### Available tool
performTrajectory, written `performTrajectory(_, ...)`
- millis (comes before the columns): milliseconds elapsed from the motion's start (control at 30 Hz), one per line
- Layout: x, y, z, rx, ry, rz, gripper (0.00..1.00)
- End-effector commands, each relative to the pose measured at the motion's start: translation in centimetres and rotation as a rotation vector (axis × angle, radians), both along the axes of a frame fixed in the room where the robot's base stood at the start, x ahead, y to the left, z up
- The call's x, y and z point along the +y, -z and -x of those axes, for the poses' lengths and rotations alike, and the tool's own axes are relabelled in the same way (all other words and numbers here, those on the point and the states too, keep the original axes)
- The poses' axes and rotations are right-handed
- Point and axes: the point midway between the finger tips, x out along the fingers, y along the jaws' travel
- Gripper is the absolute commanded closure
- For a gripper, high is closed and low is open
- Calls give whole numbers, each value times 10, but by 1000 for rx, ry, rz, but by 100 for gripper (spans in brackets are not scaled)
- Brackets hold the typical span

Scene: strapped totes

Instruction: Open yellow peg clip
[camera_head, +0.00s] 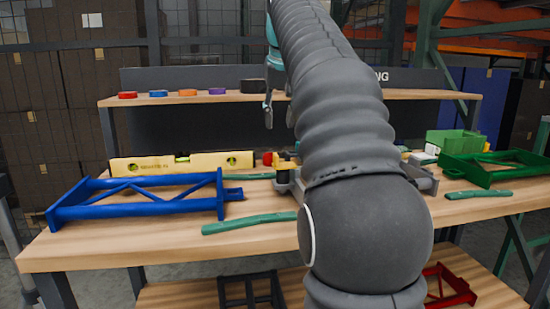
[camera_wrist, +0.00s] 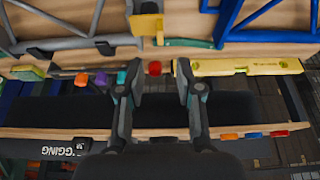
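A small yellow part, which looks like the yellow peg clip (camera_head: 285,163), sits at the middle of the workbench beside a red round thing (camera_head: 267,158). My arm hides part of it in the head view. In the wrist view the yellow clip (camera_wrist: 147,25) is at the top edge, by a grey cylinder. Whether it is open or shut is too small to tell. My gripper (camera_wrist: 158,76) is open and empty, its two fingers apart, and the clip lies beyond the fingertips. In the head view only one finger shows beside my arm, above the bench.
A yellow spirit level (camera_head: 180,163) and a blue frame (camera_head: 140,195) lie left of the clip. Green bars (camera_head: 249,222) lie in front. A green frame (camera_head: 495,167) is at right. A shelf (camera_head: 190,98) with coloured rolls stands behind.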

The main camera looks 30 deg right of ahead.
Motion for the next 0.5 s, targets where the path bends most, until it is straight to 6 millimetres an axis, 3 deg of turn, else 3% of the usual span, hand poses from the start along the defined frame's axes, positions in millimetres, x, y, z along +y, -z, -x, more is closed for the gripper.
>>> performTrajectory(33, -1, 14, -3, 3, 0, -1, 65)
performTrajectory(200, -4, 43, -15, 3, 0, -1, 65)
performTrajectory(500, -9, 85, -33, 1, 0, 0, 65)
